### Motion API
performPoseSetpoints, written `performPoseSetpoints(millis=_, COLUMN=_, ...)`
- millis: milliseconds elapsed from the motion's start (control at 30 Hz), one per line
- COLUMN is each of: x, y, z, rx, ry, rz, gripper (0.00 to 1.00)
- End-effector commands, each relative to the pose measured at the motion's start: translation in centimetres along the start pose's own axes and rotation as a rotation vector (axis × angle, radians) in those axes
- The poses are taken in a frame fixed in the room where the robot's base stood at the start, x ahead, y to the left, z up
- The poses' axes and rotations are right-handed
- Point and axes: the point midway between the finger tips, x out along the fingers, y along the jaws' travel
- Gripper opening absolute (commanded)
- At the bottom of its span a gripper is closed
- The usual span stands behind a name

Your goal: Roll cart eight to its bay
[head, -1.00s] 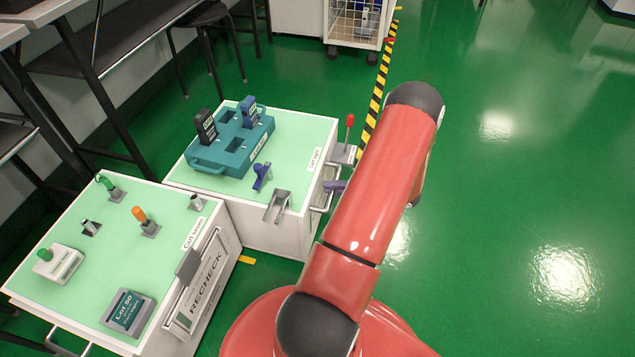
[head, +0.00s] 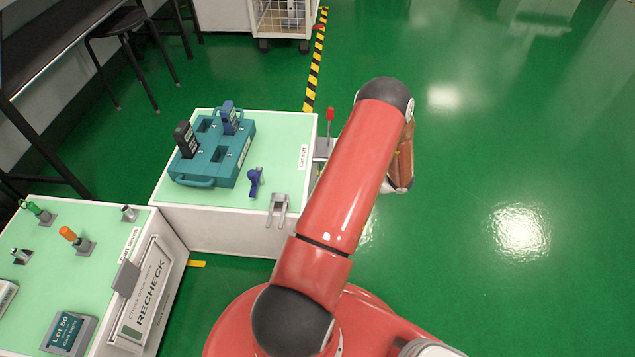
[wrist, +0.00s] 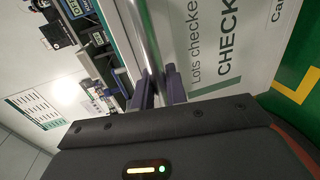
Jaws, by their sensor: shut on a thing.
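Cart eight (head: 275,135) is the white cart with a pale green top and a "Cart eight" label, just left of my arm. It bears a teal case (head: 200,165) with dark testers upright in it, a blue tool (head: 255,182) and a grey bracket (head: 277,208). A red-knobbed lever (head: 330,118) stands at its right side. In the wrist view, the dark fingers of my gripper (wrist: 161,86) are shut around the cart's chrome handle bar (wrist: 143,35), beside a "Lots checked" panel (wrist: 225,45). My arm hides the gripper in the head view. I cannot see a bay marked for the cart.
Cart seven (head: 100,300), with a "RECHECK" panel, stands close at the lower left. A stool (head: 118,22) and a bench (head: 60,40) are at upper left. A wire-sided cart (head: 282,18) stands beyond, near striped floor tape (head: 315,65). Green floor (head: 500,130) is open on the right.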

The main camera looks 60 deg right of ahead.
Motion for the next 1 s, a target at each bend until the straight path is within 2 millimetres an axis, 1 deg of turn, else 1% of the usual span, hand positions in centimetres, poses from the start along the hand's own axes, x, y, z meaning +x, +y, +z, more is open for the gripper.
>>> performPoseSetpoints(millis=33, x=-0.4, y=-0.3, z=-0.1, rx=0.003, ry=-0.001, rz=-0.003, gripper=0.00)
performPoseSetpoints(millis=200, x=-1.0, y=-0.3, z=-0.1, rx=0.003, ry=0.000, rz=-0.001, gripper=0.00)
performPoseSetpoints(millis=667, x=-1.5, y=-0.4, z=-0.1, rx=0.002, ry=-0.003, rz=-0.006, gripper=0.00)
performPoseSetpoints(millis=700, x=-1.6, y=-0.5, z=-0.1, rx=0.002, ry=-0.004, rz=-0.007, gripper=0.16)
performPoseSetpoints(millis=833, x=-1.5, y=-0.4, z=0.0, rx=0.002, ry=-0.003, rz=-0.005, gripper=0.33)
performPoseSetpoints(millis=867, x=-1.4, y=-0.4, z=0.0, rx=0.002, ry=-0.003, rz=-0.005, gripper=0.34)
performPoseSetpoints(millis=1000, x=-1.3, y=-0.3, z=0.0, rx=0.001, ry=-0.002, rz=-0.002, gripper=0.34)
